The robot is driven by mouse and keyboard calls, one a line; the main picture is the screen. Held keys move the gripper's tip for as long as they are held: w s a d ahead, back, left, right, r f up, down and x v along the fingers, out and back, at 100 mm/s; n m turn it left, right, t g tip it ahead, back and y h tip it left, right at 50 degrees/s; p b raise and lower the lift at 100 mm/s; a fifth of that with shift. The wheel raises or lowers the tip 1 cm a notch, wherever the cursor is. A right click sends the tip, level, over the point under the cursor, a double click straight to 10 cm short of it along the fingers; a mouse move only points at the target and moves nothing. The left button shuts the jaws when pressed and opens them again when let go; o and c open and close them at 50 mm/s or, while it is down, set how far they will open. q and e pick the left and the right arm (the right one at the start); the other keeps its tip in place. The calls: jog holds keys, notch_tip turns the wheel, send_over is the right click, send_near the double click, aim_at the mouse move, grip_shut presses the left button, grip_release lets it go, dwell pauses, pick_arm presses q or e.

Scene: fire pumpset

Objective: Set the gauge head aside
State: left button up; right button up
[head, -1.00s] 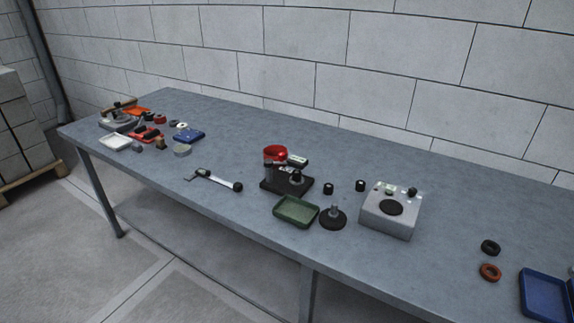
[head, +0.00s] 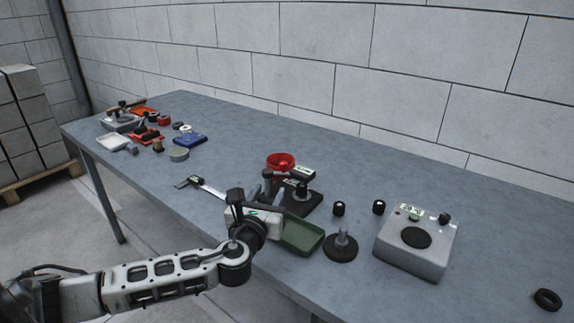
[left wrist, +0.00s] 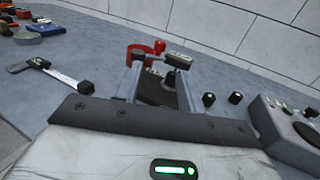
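A black stand (head: 302,202) with a red ring-shaped part (head: 281,161) and a small unit with a pale, display-like face (head: 302,172) stands on the table. This unit may be the gauge head; I cannot tell for sure. It also shows in the left wrist view (left wrist: 178,60), beyond my fingers. My left gripper (head: 252,190) is in front of the stand, over the table's near side. In the left wrist view its fingers (left wrist: 160,78) are apart, with nothing seen held between them. My right gripper is not in view.
A green tray (head: 303,237) and a black round base with a post (head: 341,246) stand near the front edge. A grey box (head: 417,250) is to the right. A caliper-like tool (head: 205,187) lies left. Bare table extends behind the stand.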

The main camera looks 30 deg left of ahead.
aim_at(283, 167)
pick_arm(q)
jog(key=x, duration=1.3)
jog(key=shift+w+a+f+b, duration=0.1)
jog(key=shift+w+b, duration=0.15)
jog(key=shift+b, duration=0.1)
grip_shut()
